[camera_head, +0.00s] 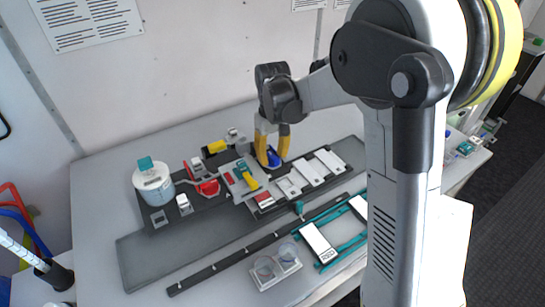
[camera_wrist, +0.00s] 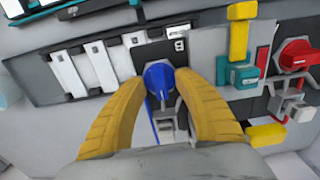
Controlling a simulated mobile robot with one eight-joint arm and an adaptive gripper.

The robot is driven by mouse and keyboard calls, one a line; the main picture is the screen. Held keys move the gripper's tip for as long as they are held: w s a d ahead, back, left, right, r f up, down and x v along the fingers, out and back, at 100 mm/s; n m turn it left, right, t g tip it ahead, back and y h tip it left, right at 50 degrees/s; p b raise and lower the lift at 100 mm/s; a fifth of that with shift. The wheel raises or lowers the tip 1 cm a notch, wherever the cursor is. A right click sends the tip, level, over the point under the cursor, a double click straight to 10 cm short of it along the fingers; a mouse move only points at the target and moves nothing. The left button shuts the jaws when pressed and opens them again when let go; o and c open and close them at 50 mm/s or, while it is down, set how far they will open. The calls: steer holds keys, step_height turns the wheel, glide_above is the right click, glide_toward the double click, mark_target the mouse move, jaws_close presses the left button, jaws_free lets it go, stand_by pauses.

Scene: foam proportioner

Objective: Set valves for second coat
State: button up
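A blue valve knob (camera_wrist: 158,78) sits on a dark square plate in the wrist view, with a thin blue part running down below it. It shows as a small blue patch (camera_head: 273,159) in the head view. My gripper's yellow fingers (camera_wrist: 161,74) stand on either side of the knob, close to it; I cannot tell whether they press on it. My gripper (camera_head: 271,156) points down at the panel. A red valve (camera_head: 208,187) and a yellow handle with a teal base (camera_head: 246,176) are to its left in the head view. The red valve (camera_wrist: 299,53) is at right in the wrist view.
A white tank with a teal top (camera_head: 153,184) stands left of the panel. Pale label plates (camera_head: 311,172) line the panel's right side. A dark rail (camera_head: 225,263), clear cups (camera_head: 276,267) and a labelled device (camera_head: 318,242) lie in front.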

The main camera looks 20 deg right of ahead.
jaws_close()
steer(key=shift+m, duration=0.4)
steer(key=m, duration=0.3)
steer(key=shift+m+b, duration=0.3)
steer(key=m, duration=0.4)
steer(key=shift+m, duration=0.3)
steer(key=m, duration=0.4)
steer(key=shift+b, duration=0.4)
steer(key=shift+m, duration=2.5)
